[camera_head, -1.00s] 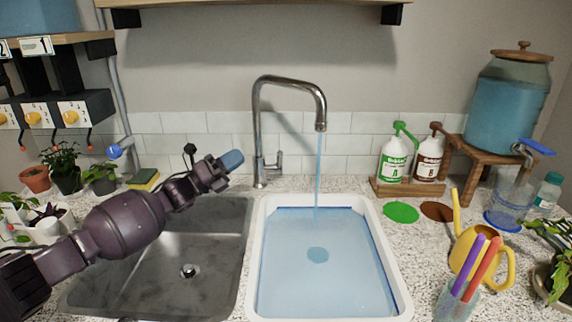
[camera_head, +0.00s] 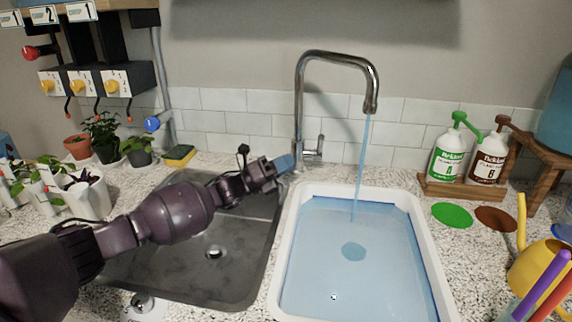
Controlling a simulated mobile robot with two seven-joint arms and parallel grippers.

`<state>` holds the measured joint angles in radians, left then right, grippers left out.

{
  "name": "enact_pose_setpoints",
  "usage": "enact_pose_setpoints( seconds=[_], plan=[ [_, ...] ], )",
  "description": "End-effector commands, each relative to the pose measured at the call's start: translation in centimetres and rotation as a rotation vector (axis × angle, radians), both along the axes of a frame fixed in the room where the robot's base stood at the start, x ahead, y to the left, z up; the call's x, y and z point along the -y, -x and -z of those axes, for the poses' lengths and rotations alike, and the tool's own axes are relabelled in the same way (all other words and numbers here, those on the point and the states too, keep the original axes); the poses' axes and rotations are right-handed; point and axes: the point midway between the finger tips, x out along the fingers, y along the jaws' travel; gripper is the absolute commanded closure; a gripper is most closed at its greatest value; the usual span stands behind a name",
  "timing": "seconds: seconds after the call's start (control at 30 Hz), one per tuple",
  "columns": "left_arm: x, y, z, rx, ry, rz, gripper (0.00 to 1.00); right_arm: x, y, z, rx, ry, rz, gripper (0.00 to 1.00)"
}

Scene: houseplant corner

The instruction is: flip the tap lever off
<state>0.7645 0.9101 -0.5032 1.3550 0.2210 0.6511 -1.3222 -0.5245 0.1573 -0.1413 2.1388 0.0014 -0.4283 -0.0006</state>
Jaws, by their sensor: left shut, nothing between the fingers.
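The chrome tap (camera_head: 299,100) stands behind the sinks, its spout arching right. A thin stream of water (camera_head: 362,160) falls from it into the white basin (camera_head: 279,255), which holds bluish water. The tap lever (camera_head: 319,146) is a small chrome handle on the right side of the tap's base, pointing up. My left gripper (camera_head: 285,163) is shut and empty, its blue fingertips just left of the tap's base. The lever is on the far side of the tap body from it. I cannot tell whether the fingertips touch the tap. My right gripper is out of view.
My left arm spans the steel sink (camera_head: 190,280). A sponge (camera_head: 180,154) and potted plants (camera_head: 103,138) stand at the back left. Bottles A (camera_head: 447,160) and B (camera_head: 487,163) stand on a wooden stand at right. A yellow watering can (camera_head: 540,268) is at front right.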

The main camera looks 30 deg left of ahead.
Motion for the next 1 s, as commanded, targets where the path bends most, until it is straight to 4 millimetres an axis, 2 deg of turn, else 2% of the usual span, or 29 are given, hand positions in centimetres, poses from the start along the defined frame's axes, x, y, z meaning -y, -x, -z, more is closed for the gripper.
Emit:
enact_pose_setpoints(
  seconds=[0.2,0.43,1.0],
  plan=[
    [2.6,-2.4,-1.0,-0.002,0.001,0.003,1.00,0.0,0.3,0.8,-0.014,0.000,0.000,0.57],
    [4.3,-4.1,-2.0,-0.002,0.000,0.001,1.00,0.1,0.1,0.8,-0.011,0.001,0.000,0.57],
    [4.9,-4.6,-2.5,-0.002,0.001,0.000,1.00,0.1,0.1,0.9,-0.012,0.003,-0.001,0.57]
  ],
)
